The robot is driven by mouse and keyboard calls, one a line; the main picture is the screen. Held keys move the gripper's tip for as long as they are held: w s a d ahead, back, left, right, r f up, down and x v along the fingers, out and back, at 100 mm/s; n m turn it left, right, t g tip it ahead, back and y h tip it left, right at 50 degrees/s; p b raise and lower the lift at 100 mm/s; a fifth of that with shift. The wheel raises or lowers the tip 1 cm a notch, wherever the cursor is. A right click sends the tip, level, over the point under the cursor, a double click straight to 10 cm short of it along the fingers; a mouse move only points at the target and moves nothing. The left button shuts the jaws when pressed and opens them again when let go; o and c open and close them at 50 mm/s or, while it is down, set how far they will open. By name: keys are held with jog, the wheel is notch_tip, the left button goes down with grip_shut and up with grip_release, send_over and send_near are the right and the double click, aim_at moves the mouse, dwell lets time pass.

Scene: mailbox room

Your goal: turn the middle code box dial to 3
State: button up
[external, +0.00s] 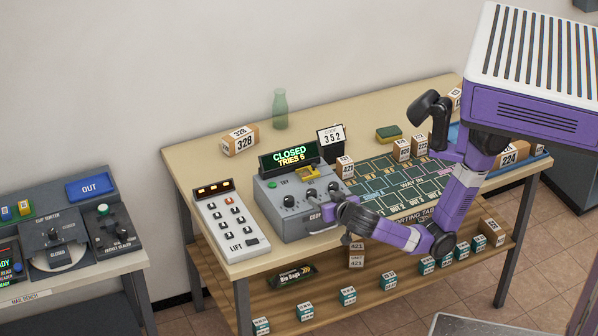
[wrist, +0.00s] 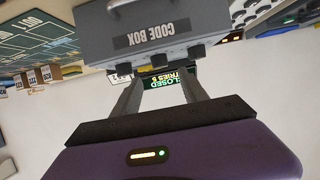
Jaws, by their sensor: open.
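The grey code box (external: 275,222) stands on the table, with three black dials in a row on its front part. The middle dial (external: 311,193) shows in the external view, but its setting is too small to read. The box's display (external: 290,156) reads CLOSED, TRIES 5. My gripper (external: 330,209) is at the box's front right. In the upside-down wrist view the code box (wrist: 190,28) is ahead, and my open gripper (wrist: 161,82) has its two fingers spread to either side of the middle dial (wrist: 167,63). Contact cannot be told.
A card (external: 332,138) behind the box reads CODE 352. A white LIFT keypad (external: 231,225) stands left of the box. A green sorting mat (external: 400,183) and several numbered parcels lie to the right. A green bottle (external: 280,109) stands at the back.

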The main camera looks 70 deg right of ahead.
aim_at(313, 193)
jog(key=x, duration=0.7)
jog(key=shift+w+d+p, duration=0.15)
jog(key=shift+p, duration=0.2)
grip_shut()
